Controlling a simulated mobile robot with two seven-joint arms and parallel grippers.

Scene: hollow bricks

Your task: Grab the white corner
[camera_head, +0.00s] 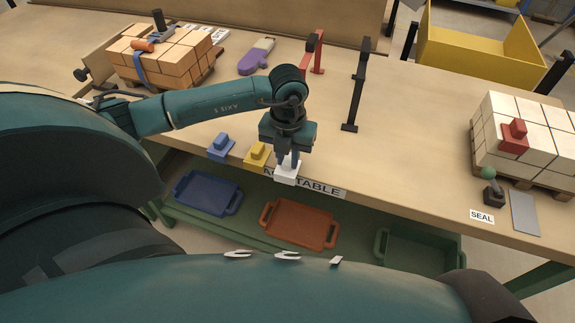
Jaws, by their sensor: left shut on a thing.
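The white corner (286,176) is a small white stepped piece at the front edge of the wooden table (405,130). My left gripper (288,162) points down over it, with its fingers at the piece's raised upper part, and is shut on it. Whether the piece touches the table or hangs just above it, I cannot tell. A yellow corner (257,155) and a blue corner (221,147) sit to its left along the same edge. A red corner (514,137) is on the white box stack at the right. My right gripper does not show.
A pallet of white boxes (497,115) stands at right, beside a green-knobbed stamp (490,185). Orange-brown boxes (170,60) stand at back left. Blue (233,207), orange (300,243) and green (381,246) trays lie below the table edge.

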